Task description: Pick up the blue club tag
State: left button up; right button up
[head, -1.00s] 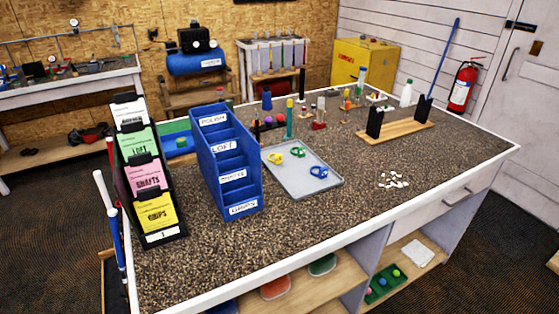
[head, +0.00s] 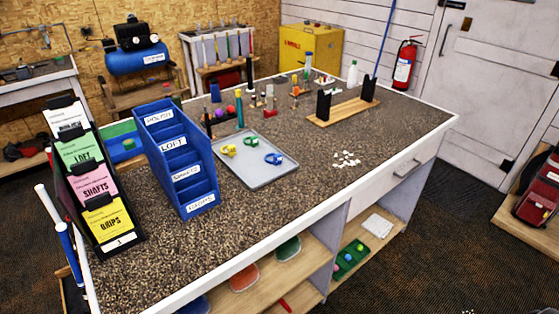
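The blue club tag (head: 274,158) lies at the right of a grey tray (head: 262,182) on the workbench. A yellow tag (head: 229,151) and a green-and-yellow tag (head: 251,141) lie in the same tray, to its left and behind it. The blue tag looks like a small looped band; its details are too small to make out. Neither of my grippers is in view.
A blue stepped bin (head: 178,160) stands left of the tray, beside a black card rack (head: 90,180). A wooden stand with black uprights (head: 343,112) is behind right. White bits (head: 346,158) lie on the bench. The bench front is clear.

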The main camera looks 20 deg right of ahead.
aim_at(277, 158)
jog(key=u, duration=0.9)
jog(key=z, duration=1.6)
jog(key=i+l+u, duration=0.1)
jog(key=l+u, duration=0.15)
jog(key=u, duration=0.15)
jog(key=i+l+u, duration=0.1)
jog(key=l+u, duration=0.2)
jog(key=u, duration=0.15)
jog(key=l+u, duration=0.25)
jog(key=l, duration=1.05)
jog(key=l+u, duration=0.25)
jog(key=l, duration=1.1)
